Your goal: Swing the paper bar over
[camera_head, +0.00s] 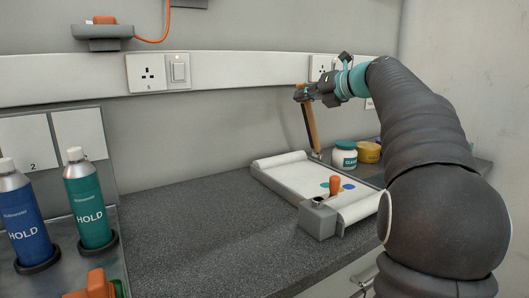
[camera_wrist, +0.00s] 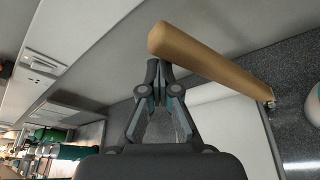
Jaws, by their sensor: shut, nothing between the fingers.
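The paper bar is a tan wooden bar (camera_head: 310,126) standing raised, with a slight tilt, at the far edge of the paper board. In the wrist view the bar (camera_wrist: 212,66) runs from upper left to a small hinge at lower right. My gripper (camera_head: 299,96) is near the bar's upper end. Its fingers (camera_wrist: 157,72) are shut with nothing between them, close beside the free end; I cannot tell whether they touch it. The board (camera_head: 277,184) holds white paper with coloured dots and a paper roll. Part of its right side is hidden by my arm.
A white jar (camera_head: 344,155) and a yellow jar (camera_head: 368,152) stand behind the board. Blue (camera_head: 22,222) and green (camera_head: 88,205) bottles stand at left. The counter (camera_head: 190,225) between is clear.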

